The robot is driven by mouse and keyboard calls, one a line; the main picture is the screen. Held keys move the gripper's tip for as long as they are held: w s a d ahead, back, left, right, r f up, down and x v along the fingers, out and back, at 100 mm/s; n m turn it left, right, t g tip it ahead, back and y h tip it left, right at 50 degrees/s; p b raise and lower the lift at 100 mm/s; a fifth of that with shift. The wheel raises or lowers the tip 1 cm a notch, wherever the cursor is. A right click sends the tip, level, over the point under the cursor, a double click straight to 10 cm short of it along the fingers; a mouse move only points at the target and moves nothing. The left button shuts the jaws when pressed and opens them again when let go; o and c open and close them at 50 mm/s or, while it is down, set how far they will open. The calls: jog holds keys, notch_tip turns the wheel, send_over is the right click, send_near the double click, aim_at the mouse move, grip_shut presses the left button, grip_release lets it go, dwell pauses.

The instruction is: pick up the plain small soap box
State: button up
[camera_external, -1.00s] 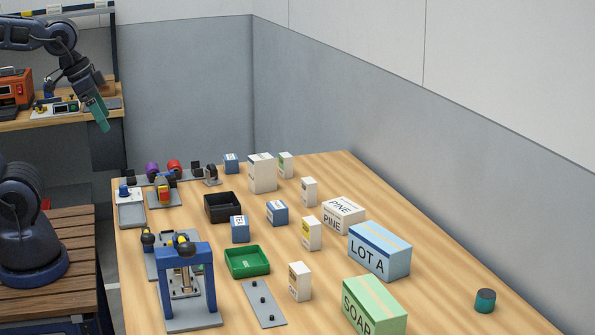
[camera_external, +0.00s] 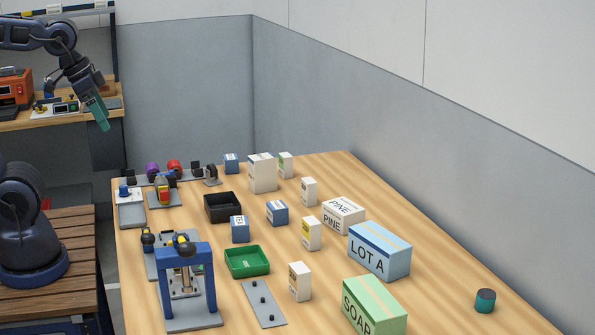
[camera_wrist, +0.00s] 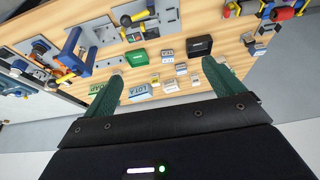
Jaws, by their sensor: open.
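Several small white cartons stand on the wooden table: one at the front (camera_external: 299,282), one with a yellow label (camera_external: 311,233), one farther back (camera_external: 309,191), and one with a green label (camera_external: 284,165). Their print is too small to read, so I cannot tell which is the plain small soap box. A large green box marked SOAP (camera_external: 375,306) stands at the table's front. My gripper (camera_external: 104,126) is far from them, up at the back left. In the wrist view my gripper (camera_wrist: 160,75) has its green fingers wide apart with nothing held.
A blue LOT A box (camera_external: 379,251), a PINE box (camera_external: 343,215), small blue boxes (camera_external: 277,212), a green tray (camera_external: 247,261), a black tray (camera_external: 222,207) and a blue press frame (camera_external: 184,285) crowd the table. A dark teal cylinder (camera_external: 485,300) stands alone at right.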

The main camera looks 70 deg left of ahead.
jog(key=c, duration=0.4)
jog(key=shift+w, duration=0.1)
jog(key=m, duration=3.6)
send_over(309, 190)
jog(key=s+a, duration=0.2)
jog(key=s, duration=0.1)
notch_tip(309, 190, down, 23)
jog(key=shift+a+x, duration=0.15)
jog(key=shift+x, duration=2.55)
jog(key=shift+a+x, duration=0.1)
jog(key=shift+x, duration=2.55)
